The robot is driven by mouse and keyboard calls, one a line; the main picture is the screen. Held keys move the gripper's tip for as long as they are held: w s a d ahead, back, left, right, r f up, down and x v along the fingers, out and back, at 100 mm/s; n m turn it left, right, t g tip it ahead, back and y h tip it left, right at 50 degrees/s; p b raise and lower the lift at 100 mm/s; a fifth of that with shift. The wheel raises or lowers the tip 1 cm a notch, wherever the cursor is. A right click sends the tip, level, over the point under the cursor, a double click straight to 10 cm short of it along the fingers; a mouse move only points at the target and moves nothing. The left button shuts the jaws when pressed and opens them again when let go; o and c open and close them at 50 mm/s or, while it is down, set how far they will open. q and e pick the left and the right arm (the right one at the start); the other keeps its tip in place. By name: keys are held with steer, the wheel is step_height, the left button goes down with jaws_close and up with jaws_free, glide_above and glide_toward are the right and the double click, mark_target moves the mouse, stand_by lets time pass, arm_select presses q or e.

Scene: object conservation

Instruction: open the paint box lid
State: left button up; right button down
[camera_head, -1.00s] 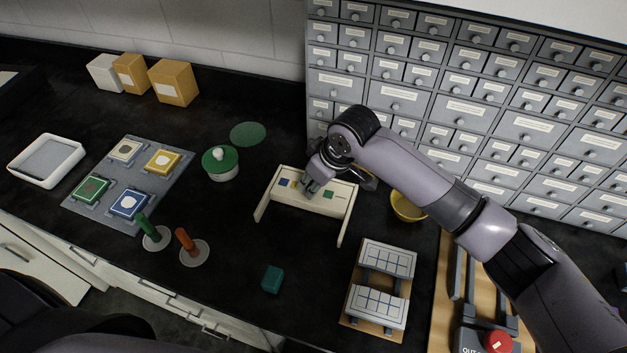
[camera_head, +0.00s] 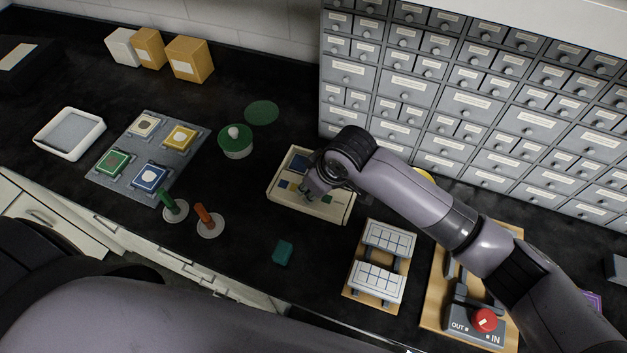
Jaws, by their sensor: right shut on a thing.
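The paint box (camera_head: 337,207) is a cream box with blue and green squares on its top, standing on the black counter right of centre. My right gripper (camera_head: 309,193) is over the middle of the box, low against its top, and is shut on the lid. My wrist covers the upper right of the box, and the contact itself is too small to see clearly. How far the lid stands open I cannot tell. My left gripper is not in view; part of my left arm fills the lower left.
A green-lidded pot (camera_head: 236,143) stands left of the box, near a green disc (camera_head: 262,113). A teal block (camera_head: 282,252) lies in front. A stand with gridded panels (camera_head: 376,283) is at the front right. Grey drawers (camera_head: 470,105) rise behind. The counter just before the box is clear.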

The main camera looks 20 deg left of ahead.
steer(key=c, duration=1.4)
jaws_free()
steer(key=v, duration=1.2)
